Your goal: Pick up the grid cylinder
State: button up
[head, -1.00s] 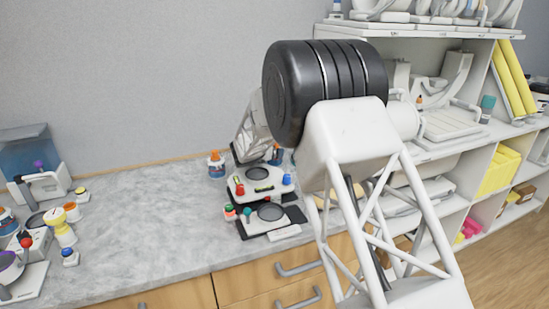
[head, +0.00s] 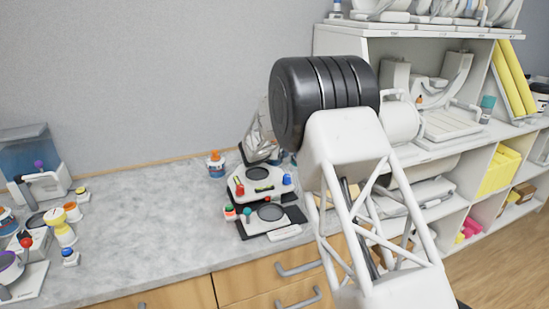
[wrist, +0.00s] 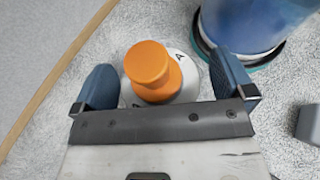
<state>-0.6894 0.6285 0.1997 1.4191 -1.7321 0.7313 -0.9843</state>
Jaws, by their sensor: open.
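In the wrist view, my gripper (wrist: 163,64) is open, with one blue-grey finger on each side of a small piece with an orange knob (wrist: 149,66) and a round white base marked with letter A's. I see no clear grip on it. No grid pattern shows on this piece, so I cannot tell whether it is the grid cylinder. A larger blue cylinder (wrist: 243,22) with a teal rim stands just beyond the right finger. In the head view my arm hides the fingers.
The grey counter (head: 150,220) has clear room left of centre. White and black devices (head: 258,183) with coloured knobs stand by my arm. An orange-topped container (head: 215,163) stands near the wall. More instruments (head: 40,185) crowd the left; white shelves (head: 450,155) stand right.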

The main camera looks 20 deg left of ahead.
dwell(0.4)
jog(key=c, duration=1.1)
jog(key=shift+r, duration=0.15)
jog(key=shift+c, duration=0.2)
jog(key=shift+r, duration=4.9)
